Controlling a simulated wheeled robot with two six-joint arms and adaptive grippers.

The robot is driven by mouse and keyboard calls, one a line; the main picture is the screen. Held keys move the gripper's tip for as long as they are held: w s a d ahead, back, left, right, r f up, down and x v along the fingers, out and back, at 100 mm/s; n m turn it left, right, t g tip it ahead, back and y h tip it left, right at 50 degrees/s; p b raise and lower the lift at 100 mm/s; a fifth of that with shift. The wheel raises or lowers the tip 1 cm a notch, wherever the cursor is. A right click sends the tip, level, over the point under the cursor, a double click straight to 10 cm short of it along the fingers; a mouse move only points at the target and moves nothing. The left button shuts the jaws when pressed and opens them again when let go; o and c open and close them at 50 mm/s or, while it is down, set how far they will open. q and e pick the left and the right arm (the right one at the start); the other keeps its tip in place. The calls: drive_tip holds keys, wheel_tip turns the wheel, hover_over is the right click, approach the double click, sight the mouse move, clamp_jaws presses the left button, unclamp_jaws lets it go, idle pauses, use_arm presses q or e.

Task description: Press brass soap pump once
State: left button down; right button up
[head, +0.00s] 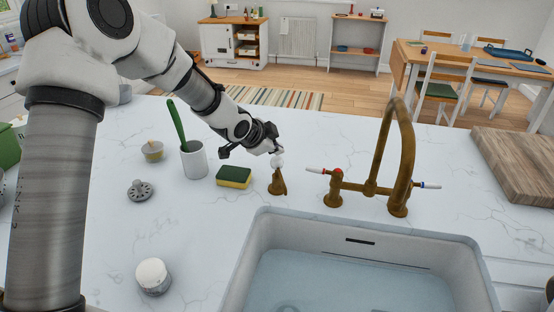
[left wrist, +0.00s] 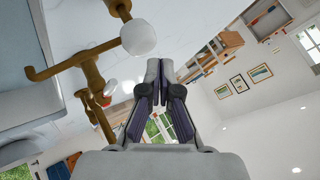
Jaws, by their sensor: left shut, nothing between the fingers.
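The brass soap pump (head: 277,184) stands upright on the white counter, behind the sink and left of the tap. Its round white top (head: 277,161) shows just below my left gripper (head: 275,150). In the left wrist view the white top (left wrist: 138,38) appears close to the gripper, with the brass stem (left wrist: 119,8) behind it. My left gripper's fingers (left wrist: 160,66) are together and empty, beside the white top in that view. I cannot tell if they touch it. My right gripper is in neither view.
The brass tap (head: 372,187) stands right of the pump, behind the sink (head: 254,256). A yellow-green sponge (head: 234,177), a white cup (head: 194,160) with a green-handled brush, and a white-lidded jar (head: 153,277) stand to the left. A wooden board (head: 518,160) lies at far right.

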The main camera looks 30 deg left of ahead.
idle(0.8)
use_arm(q)
drive_tip(key=shift+f+b, duration=0.4)
drive_tip(key=shift+s+f+b, duration=0.15)
drive_tip(key=shift+f+b, duration=0.75)
drive_tip(key=shift+f, duration=0.05)
idle(0.8)
drive_tip(key=shift+r, duration=0.1)
drive_tip(key=shift+r+p, duration=1.2)
drive_tip(key=shift+p, duration=0.15)
drive_tip(key=shift+r+p, duration=0.6)
wheel_tip(320, 180, up, 4)
drive_tip(key=p, duration=0.3)
drive_tip(key=shift+p, duration=0.4)
